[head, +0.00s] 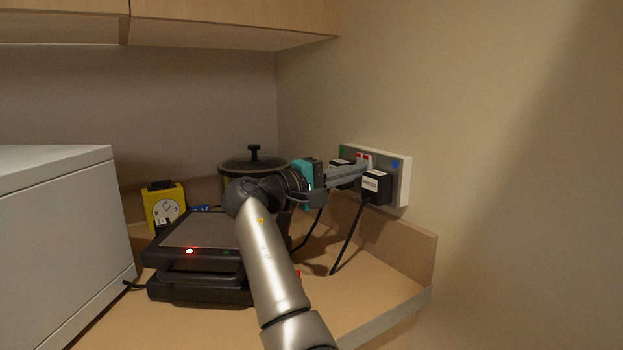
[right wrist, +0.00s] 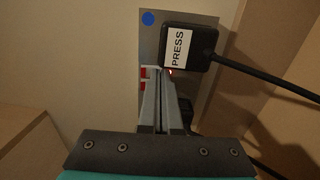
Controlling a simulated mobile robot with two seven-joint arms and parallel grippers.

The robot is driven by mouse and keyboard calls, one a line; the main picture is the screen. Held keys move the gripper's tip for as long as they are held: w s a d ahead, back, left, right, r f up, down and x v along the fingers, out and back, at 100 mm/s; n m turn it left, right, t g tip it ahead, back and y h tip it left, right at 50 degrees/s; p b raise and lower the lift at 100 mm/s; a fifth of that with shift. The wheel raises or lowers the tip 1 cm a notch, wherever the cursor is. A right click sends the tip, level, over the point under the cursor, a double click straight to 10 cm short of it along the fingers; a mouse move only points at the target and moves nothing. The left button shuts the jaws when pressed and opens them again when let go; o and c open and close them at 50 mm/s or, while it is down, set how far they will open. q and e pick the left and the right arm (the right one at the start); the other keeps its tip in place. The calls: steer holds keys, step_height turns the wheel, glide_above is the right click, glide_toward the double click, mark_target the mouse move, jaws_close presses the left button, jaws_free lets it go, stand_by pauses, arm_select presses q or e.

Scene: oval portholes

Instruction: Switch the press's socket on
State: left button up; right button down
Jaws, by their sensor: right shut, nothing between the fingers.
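The socket plate (head: 404,182) is on the right wall. A black plug labelled PRESS (head: 376,185) sits in its near end, below a blue dot. The plug label reads clearly in the right wrist view (right wrist: 178,48). White switches with red marks (head: 363,157) are beside the plugs; the red marks also show in the right wrist view (right wrist: 143,79). My right gripper (right wrist: 160,74) is shut and empty, its tips at the switches beside the PRESS plug. Contact is unclear, and the fingers partly hide the switches. The black press (head: 200,270) shows a lit red lamp. My left gripper is not in view.
A second black plug (head: 342,167) is farther along the plate, near a green dot. Black cords hang to the counter (head: 375,290). A dark lidded pot (head: 254,164), a yellow clock (head: 165,208) and a white box (head: 60,240) stand around. Cupboards (head: 220,30) hang above.

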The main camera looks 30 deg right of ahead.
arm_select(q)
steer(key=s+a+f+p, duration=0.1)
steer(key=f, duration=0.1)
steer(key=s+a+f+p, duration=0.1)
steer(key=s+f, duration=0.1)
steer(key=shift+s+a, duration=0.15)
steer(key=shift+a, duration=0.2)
arm_select(e)
steer(key=a, duration=1)
steer(key=s+a, duration=0.1)
steer(key=a, duration=0.4)
steer(key=shift+f, duration=0.4)
